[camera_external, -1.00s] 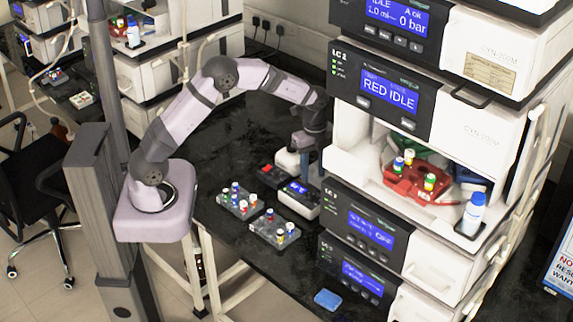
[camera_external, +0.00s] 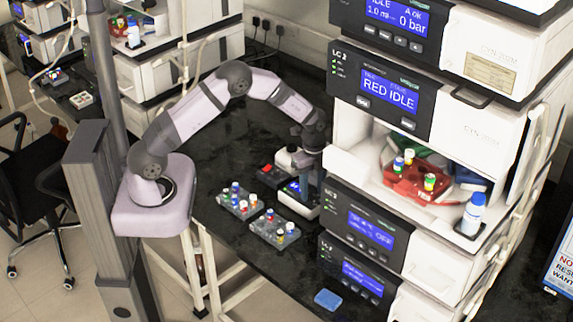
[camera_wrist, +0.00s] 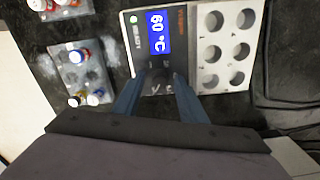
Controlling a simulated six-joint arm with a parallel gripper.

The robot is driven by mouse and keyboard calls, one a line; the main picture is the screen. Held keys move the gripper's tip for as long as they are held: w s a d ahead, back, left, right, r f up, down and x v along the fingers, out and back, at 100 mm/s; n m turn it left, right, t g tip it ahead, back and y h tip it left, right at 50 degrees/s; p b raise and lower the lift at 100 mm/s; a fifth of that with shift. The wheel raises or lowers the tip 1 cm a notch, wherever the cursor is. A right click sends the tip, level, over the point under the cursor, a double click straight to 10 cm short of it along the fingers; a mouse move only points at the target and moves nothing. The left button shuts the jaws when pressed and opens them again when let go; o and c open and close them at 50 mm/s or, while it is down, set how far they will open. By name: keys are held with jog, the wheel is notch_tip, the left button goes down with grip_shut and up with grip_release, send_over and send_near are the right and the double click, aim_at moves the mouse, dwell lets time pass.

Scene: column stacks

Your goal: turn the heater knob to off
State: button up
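My gripper points down over the heater. In the wrist view its two blue fingers are apart, with the tips of my gripper (camera_wrist: 158,82) at the panel's lower part, on either side of the dark knob area. The knob is hard to make out, and contact with it cannot be told.
A pale block with several round wells (camera_wrist: 228,45) adjoins the panel. Racks of capped vials (camera_external: 240,203) (camera_external: 273,230) stand left of and in front of the heater. A tall instrument stack (camera_external: 375,215) rises close on the right. A blue sponge-like block (camera_external: 327,299) lies near the front.

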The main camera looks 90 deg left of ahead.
grip_shut()
